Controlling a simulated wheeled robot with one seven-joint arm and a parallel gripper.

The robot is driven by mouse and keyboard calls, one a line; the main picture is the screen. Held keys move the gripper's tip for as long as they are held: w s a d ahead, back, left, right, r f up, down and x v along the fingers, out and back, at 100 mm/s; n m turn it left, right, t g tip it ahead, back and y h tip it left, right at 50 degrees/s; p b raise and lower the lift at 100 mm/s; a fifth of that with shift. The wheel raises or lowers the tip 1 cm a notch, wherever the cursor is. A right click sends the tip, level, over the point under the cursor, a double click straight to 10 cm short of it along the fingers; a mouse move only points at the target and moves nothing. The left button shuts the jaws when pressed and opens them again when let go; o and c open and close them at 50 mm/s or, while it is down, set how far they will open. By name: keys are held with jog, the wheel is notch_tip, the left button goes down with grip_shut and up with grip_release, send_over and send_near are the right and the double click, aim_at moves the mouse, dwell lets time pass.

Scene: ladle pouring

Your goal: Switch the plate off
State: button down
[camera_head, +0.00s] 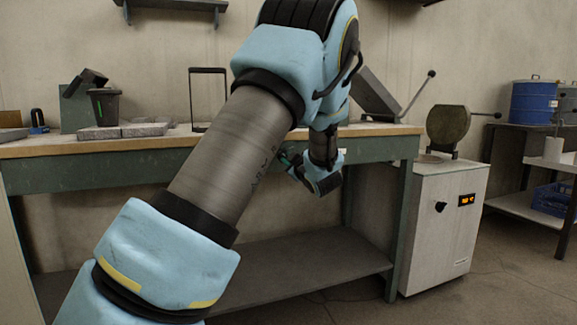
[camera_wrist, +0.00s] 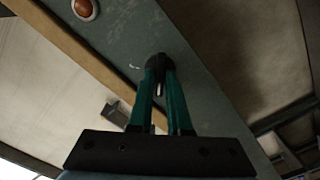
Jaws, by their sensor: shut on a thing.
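My gripper (camera_wrist: 163,88) has its two green fingers closed on a dark round knob (camera_wrist: 154,62) on the grey-green front panel of the bench. A light pointer or pin shows between the fingertips. A small white mark lies on the panel beside the knob. A round orange-brown lamp (camera_wrist: 83,8) in a pale ring sits on the same panel at the top left of the wrist view; I cannot tell whether it is lit. In the head view my gripper (camera_head: 284,158) is at the bench front, and the knob is hidden there. I cannot make out which thing is the plate.
To the right stands a white cabinet (camera_head: 440,235) with a black knob and a lit orange display (camera_head: 466,200). A blue drum (camera_head: 533,102) is farther right.

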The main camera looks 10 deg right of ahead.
jog(key=shift+n, duration=0.3)
jog(key=c, duration=0.9)
grip_release()
jog(key=shift+o, duration=0.2)
jog(key=s+d+p, duration=0.1)
jog(key=s, duration=0.9)
jog(key=shift+s+d, duration=0.2)
jog(key=shift+s, duration=0.2)
